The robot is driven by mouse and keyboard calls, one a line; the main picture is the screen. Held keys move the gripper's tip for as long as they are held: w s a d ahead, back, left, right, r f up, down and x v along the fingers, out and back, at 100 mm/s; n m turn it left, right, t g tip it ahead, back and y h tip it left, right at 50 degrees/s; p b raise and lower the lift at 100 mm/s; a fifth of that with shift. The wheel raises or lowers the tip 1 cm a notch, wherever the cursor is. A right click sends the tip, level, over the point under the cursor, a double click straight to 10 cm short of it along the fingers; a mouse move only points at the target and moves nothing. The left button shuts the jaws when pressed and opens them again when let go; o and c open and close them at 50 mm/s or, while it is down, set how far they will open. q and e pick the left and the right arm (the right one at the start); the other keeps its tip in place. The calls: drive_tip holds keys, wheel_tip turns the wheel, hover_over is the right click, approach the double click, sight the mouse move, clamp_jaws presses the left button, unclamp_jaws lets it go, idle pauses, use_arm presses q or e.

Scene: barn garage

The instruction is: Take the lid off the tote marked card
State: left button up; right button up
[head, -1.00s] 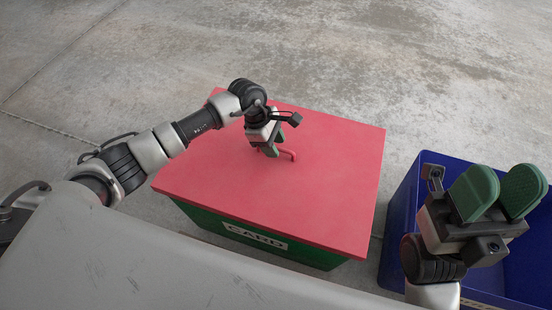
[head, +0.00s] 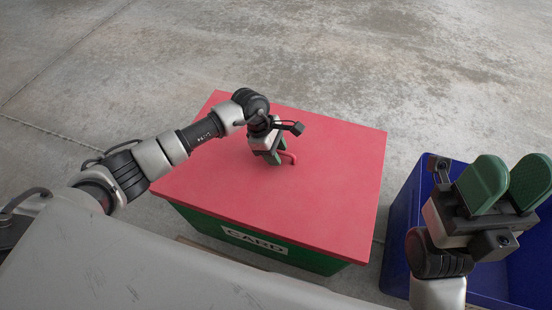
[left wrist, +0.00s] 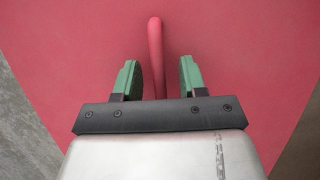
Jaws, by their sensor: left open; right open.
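The green tote (head: 208,222) with the label CARD stands on the floor in front of me. Its flat red lid (head: 330,190) lies on top and covers it. A red handle (head: 290,157) stands up near the middle of the lid; it also shows in the left wrist view (left wrist: 156,45). My left gripper (head: 276,159) is over the lid at the handle, pointing down. In the left wrist view its open green fingers (left wrist: 156,75) stand on either side of the handle, with gaps visible. My right gripper (head: 508,180) is open and empty, above the blue tote at the right.
An open blue tote (head: 400,215) stands close to the right of the card tote, with a narrow gap between them. The concrete floor (head: 400,60) behind and to the left is clear. A pale surface fills the lower left foreground.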

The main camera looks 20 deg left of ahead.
use_arm(q)
clamp_jaws()
drive_tip(key=shift+r, duration=0.3)
idle(0.4)
